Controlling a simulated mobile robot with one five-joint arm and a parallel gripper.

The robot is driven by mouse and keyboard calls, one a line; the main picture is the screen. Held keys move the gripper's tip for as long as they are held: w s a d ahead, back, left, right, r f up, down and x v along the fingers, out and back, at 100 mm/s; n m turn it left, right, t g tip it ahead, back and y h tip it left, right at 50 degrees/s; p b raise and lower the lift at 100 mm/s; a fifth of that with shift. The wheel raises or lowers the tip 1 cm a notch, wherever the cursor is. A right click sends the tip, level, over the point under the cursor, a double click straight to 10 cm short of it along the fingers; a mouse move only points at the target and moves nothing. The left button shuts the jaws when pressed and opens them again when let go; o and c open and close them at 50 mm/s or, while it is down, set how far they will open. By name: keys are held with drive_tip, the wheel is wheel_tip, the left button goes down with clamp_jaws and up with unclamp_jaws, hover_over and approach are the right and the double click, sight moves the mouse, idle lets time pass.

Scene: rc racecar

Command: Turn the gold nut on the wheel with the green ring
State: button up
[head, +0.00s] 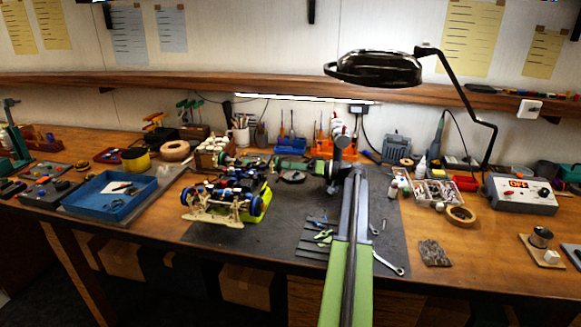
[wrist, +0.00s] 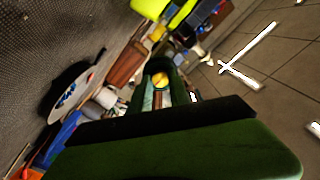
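The racecar (head: 225,192) stands left of centre on the dark mat, with blue and red parts and a pale front frame. A bright yellow-green part (head: 261,202) is at its right side; a similar patch (wrist: 178,10) shows at the top of the wrist view. I cannot make out the green-ringed wheel or its gold nut with certainty. My gripper (head: 318,167) is to the right of the car and apart from it. In the wrist view its green fingers (wrist: 160,70) frame a small round gold spot; I cannot tell whether they touch it.
Tools and a wrench (head: 390,262) lie on the mat (head: 215,233) beside my arm. A blue tray (head: 110,193) is at left. A lamp (head: 375,68) hangs above right. The mat's front left is clear.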

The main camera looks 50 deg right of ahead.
clamp_jaws()
drive_tip(key=shift+w+d, duration=0.1)
drive_tip(key=shift+d, duration=0.25)
drive_tip(key=shift+a, duration=0.25)
drive_tip(key=shift+a+n, duration=0.1)
drive_tip(key=shift+n, duration=0.3)
drive_tip(key=shift+a+f+n, duration=0.1)
drive_tip(key=shift+n, duration=2.4)
drive_tip(key=o, duration=0.5)
unclamp_jaws()
